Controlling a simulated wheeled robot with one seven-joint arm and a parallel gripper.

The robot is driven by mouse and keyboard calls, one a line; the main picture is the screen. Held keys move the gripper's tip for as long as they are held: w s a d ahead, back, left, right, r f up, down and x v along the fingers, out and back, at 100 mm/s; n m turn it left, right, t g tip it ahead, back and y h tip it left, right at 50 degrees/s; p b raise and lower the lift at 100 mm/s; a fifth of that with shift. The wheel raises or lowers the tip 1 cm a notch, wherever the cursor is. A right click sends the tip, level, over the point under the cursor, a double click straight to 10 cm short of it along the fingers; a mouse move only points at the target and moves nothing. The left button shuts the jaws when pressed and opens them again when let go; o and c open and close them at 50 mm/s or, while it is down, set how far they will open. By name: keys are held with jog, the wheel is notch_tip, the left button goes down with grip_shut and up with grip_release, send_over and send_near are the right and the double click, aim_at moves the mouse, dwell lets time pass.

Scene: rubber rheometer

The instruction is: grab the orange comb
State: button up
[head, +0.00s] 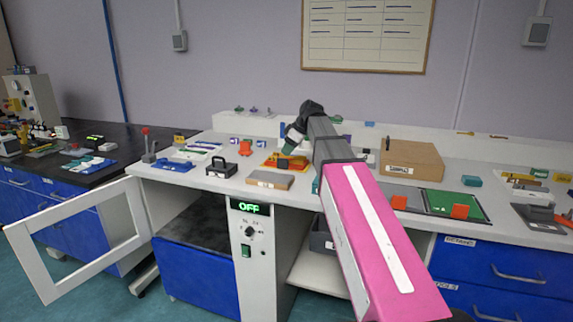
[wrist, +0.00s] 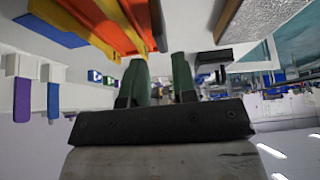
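My gripper (wrist: 161,75) shows two green fingers in the wrist view, standing apart with a clear gap and nothing visible between them. In the head view my gripper (head: 289,149) is above the back middle of the bench. An orange piece (wrist: 138,14) lies beside yellow pieces just beyond the fingertips at the top of the wrist view. It looks apart from the fingers. In the head view an orange-red piece (head: 293,162) on a yellow base sits just below my gripper, partly hidden by it. I cannot make out comb teeth, so I cannot confirm this is the orange comb.
A grey-tan block (head: 270,180) and a black-handled box (head: 221,168) stand in front. Another orange item (head: 244,148) is to the left. A cardboard box (head: 412,160) and a green board (head: 440,203) with orange blocks are to the right. An open white door (head: 75,240) juts out at left.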

aim_at(282, 159)
jog(key=shift+x, duration=2.85)
jog(key=shift+s+d+f, duration=0.1)
jog(key=shift+d, duration=0.05)
grip_shut()
